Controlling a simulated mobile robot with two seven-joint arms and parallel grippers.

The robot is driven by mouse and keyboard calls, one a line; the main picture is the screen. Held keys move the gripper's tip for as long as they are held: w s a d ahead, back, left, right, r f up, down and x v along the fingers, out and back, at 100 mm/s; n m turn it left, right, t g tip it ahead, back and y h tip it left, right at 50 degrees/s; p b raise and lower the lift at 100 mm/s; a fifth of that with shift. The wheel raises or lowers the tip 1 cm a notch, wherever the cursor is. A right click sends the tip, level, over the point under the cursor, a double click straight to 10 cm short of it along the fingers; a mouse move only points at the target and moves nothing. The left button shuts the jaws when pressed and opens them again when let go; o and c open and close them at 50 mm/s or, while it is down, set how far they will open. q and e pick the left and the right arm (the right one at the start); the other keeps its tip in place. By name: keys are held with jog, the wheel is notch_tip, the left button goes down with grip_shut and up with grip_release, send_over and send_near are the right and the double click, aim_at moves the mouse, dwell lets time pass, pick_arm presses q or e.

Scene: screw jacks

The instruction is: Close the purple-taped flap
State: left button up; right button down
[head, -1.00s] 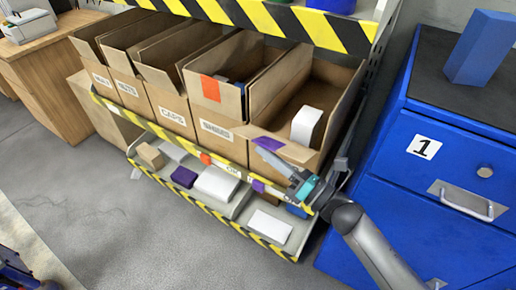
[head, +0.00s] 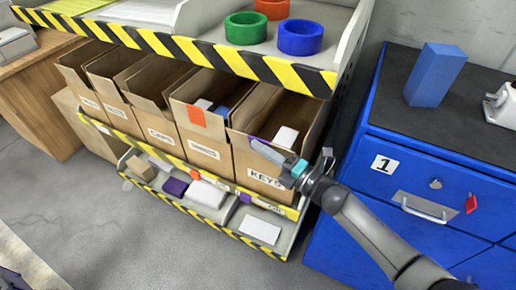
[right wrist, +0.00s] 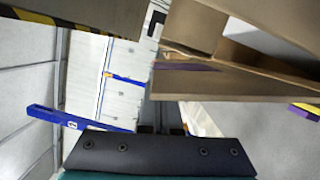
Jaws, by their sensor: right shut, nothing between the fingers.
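The cardboard box labelled KEYS (head: 265,179) is at the right end of the shelf row. A small strip of purple tape (head: 254,138) shows at its front beside my right gripper; most of its flap is hidden by the gripper. In the right wrist view a cardboard edge with purple tape (right wrist: 190,66) lies just beyond the gripper. My right gripper (head: 266,152) is shut and empty, in front of the box's upper front. I cannot tell whether it touches the flap, or the flap's exact angle. My left gripper is not in view.
A striped upper shelf (head: 180,45) with rings overhangs the boxes. A lower shelf tray (head: 229,222) holds several small boxes. A blue cabinet (head: 390,200) stands close on the right.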

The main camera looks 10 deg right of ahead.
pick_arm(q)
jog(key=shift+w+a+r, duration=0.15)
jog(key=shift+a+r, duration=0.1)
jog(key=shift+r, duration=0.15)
pick_arm(e)
jog(key=shift+w+d+r+m, duration=0.3)
jog(key=shift+w+d+m, duration=0.35)
jog(key=shift+w, duration=0.4)
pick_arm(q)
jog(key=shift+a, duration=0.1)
